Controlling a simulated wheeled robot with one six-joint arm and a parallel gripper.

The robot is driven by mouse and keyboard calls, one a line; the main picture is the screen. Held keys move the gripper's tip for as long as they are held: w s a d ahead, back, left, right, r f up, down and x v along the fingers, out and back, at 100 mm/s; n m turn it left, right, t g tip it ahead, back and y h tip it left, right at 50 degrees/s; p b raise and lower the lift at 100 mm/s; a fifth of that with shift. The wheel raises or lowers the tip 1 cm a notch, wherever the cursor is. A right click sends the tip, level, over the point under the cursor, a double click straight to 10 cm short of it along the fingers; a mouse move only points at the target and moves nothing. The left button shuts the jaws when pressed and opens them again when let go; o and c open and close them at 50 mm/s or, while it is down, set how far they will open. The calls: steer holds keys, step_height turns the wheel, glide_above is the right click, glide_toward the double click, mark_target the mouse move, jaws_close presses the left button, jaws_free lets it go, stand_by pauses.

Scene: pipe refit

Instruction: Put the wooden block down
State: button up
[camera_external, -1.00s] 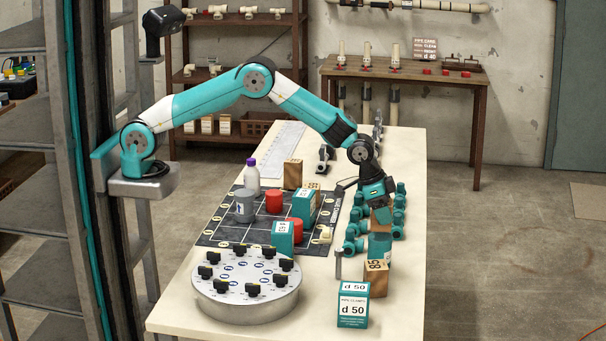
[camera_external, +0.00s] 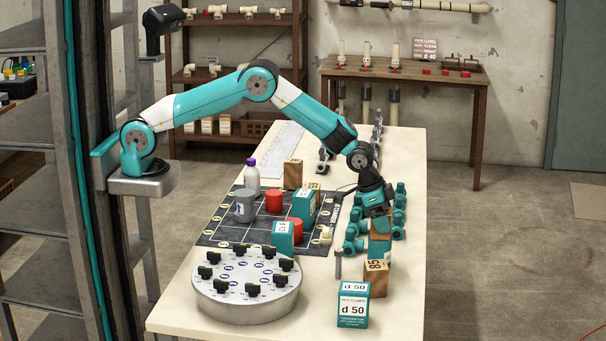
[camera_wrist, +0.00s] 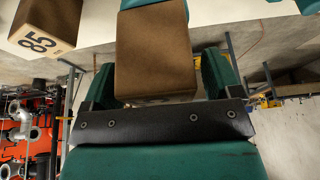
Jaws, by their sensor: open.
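The wooden block (camera_wrist: 155,55) is plain brown in the wrist view and sits between the two fingers of my gripper (camera_wrist: 160,85). The fingers stand open on either side of it. In the external view, a small brown part of the block (camera_external: 381,227) shows under my gripper (camera_external: 377,212), low over the right side of the table. The block's underside is hidden, so I cannot tell from the pictures what it rests on.
Teal pipe fittings (camera_external: 399,215) line the right edge. A dark grid mat (camera_external: 225,238) with cans and boxes lies left. A d 50 box (camera_external: 353,305) stands in front.

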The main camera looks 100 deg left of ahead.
steer(key=b+v, duration=0.2)
steer(key=v, duration=1)
steer(key=s+a+r+n+y, duration=0.1)
steer(key=s+a+r, duration=0.2)
steer(key=s, duration=0.2)
steer(key=s+a+r+n+g, duration=0.1)
steer(key=s+a+r, duration=0.1)
steer(key=s, duration=0.4)
steer(key=s+a+r+n+y, duration=0.1)
steer(key=s+a+r, duration=0.2)
steer(key=s, duration=0.2)
steer(key=s+a+n+g+y, duration=0.1)
steer(key=s+n, duration=0.1)
steer(key=s, duration=1.1)
steer(key=s+a+n+g+y, duration=0.1)
steer(key=s+a+n+g, duration=0.1)
steer(key=s, duration=1.1)
steer(key=shift+a+r, duration=0.3)
steer(key=shift+r, duration=0.2)
steer(key=o, duration=0.3)
